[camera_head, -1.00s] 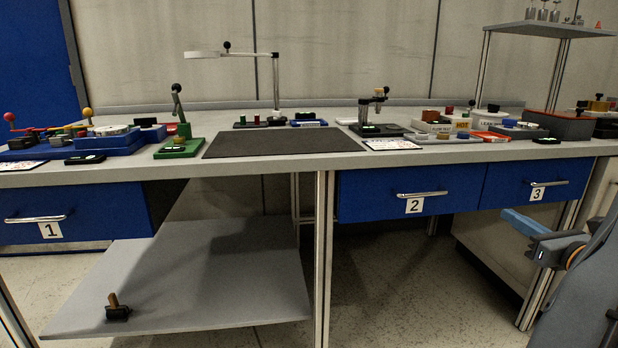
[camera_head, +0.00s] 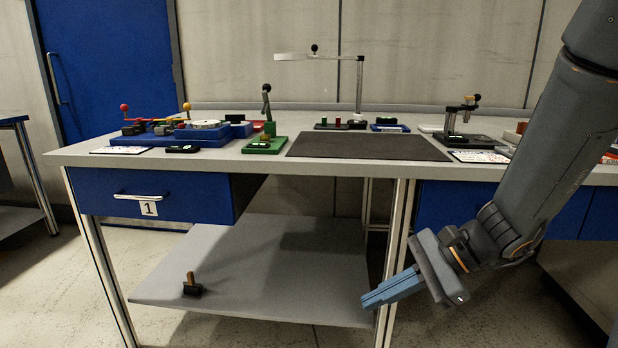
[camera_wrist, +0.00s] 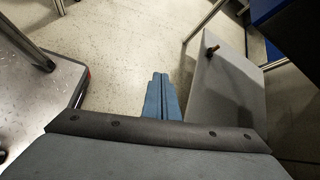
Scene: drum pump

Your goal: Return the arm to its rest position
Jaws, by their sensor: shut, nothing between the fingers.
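My arm comes in from the upper right of the head view, and my gripper (camera_head: 366,299) hangs low in front of the workbench, pointing left. Its blue fingers are together with nothing between them. In the wrist view the closed fingers (camera_wrist: 161,78) point at the bare floor, left of the lower shelf. My gripper appears in front of the bench leg in the head view; the exact gap cannot be told.
The workbench (camera_head: 265,166) holds a dark mat, a green-based lever (camera_head: 265,144), a blue fixture (camera_head: 170,138) and a lamp stand (camera_head: 359,85). Drawer 1 (camera_head: 190,198) is shut. A small dark object with a brown handle (camera_head: 192,288) sits on the lower shelf (camera_head: 260,300).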

